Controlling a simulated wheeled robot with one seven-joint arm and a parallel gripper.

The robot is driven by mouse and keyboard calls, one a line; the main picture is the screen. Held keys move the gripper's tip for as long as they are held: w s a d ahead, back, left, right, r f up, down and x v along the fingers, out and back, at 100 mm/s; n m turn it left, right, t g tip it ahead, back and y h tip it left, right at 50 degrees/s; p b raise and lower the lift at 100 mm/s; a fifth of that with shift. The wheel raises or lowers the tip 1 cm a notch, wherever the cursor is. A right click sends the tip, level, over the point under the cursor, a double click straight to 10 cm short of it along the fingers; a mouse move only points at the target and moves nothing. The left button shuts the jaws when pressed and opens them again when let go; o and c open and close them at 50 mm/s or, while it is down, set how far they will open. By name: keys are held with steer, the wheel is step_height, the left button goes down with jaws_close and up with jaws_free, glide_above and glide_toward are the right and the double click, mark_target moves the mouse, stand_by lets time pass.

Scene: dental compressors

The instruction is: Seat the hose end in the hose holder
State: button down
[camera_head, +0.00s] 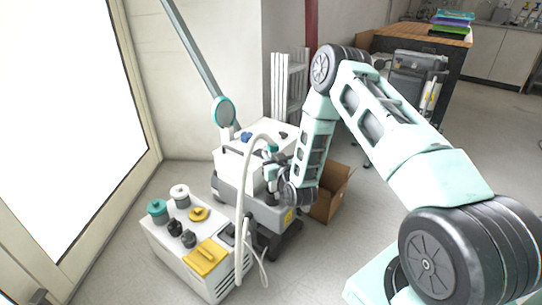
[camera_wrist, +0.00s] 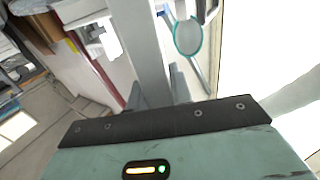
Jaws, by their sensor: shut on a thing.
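A white hose (camera_head: 240,200) rises from beside the white compressor cabinet and arches over to my gripper (camera_head: 271,170). My gripper is shut on the hose near its end, above the grey wheeled unit (camera_head: 265,212). The hose end itself is small and partly hidden by the gripper and wrist. In the wrist view a broad pale grey upright shape (camera_wrist: 146,50) stands beyond the dark gripper edge; I cannot tell whether it is the hose. I cannot make out the hose holder for certain in either view.
The white cabinet (camera_head: 185,262) carries teal, white, black and yellow caps. A slanted grey pole with a teal-rimmed disc (camera_head: 223,111) stands behind; the disc also shows in the wrist view (camera_wrist: 187,37). A cardboard box (camera_head: 329,195) sits right of the wheeled unit.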

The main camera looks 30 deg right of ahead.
steer(key=shift+f+b, duration=1.1)
steer(key=shift+f, duration=0.65)
